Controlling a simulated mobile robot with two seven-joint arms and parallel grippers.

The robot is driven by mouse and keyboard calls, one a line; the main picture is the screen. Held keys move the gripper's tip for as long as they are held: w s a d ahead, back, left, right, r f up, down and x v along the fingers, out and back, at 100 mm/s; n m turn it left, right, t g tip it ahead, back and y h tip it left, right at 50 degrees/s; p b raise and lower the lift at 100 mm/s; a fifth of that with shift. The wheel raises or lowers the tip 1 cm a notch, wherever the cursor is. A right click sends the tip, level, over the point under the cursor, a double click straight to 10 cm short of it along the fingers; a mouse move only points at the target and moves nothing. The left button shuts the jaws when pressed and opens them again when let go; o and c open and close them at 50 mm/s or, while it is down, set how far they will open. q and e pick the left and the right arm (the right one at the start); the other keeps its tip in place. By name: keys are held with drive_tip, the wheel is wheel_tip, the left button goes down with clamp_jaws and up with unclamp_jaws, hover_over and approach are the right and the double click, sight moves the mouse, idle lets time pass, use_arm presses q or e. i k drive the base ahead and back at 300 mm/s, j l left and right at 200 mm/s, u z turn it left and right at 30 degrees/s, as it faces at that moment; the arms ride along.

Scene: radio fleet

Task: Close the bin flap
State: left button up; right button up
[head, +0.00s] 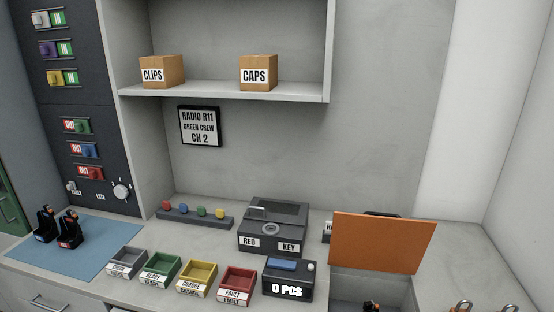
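The orange bin flap (382,243) stands raised and tilted at the right, with its broad face toward me. Below it is the grey bin (340,283), whose opening is uncovered. A dark object with a bit of orange (370,306) shows inside the bin, cut off by the bottom edge of the picture. The flap hides part of a dark thing and a white label behind it. Neither of my grippers is in the head view.
A black counter box reading "0 PCS" (288,280) stands just left of the bin. A dark RED/KEY box (272,228) is behind it. Coloured trays, including a red one (236,284), line the counter. Metal hooked items (462,306) sit at lower right. Two radios (68,230) stand on a blue mat (100,240).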

sight(390, 242)
drive_tip(key=l+u, duration=0.15)
drive_tip(key=l, duration=0.6)
drive_tip(key=k+l+u, duration=0.15)
drive_tip(key=l, duration=0.55)
drive_tip(key=i, duration=0.05)
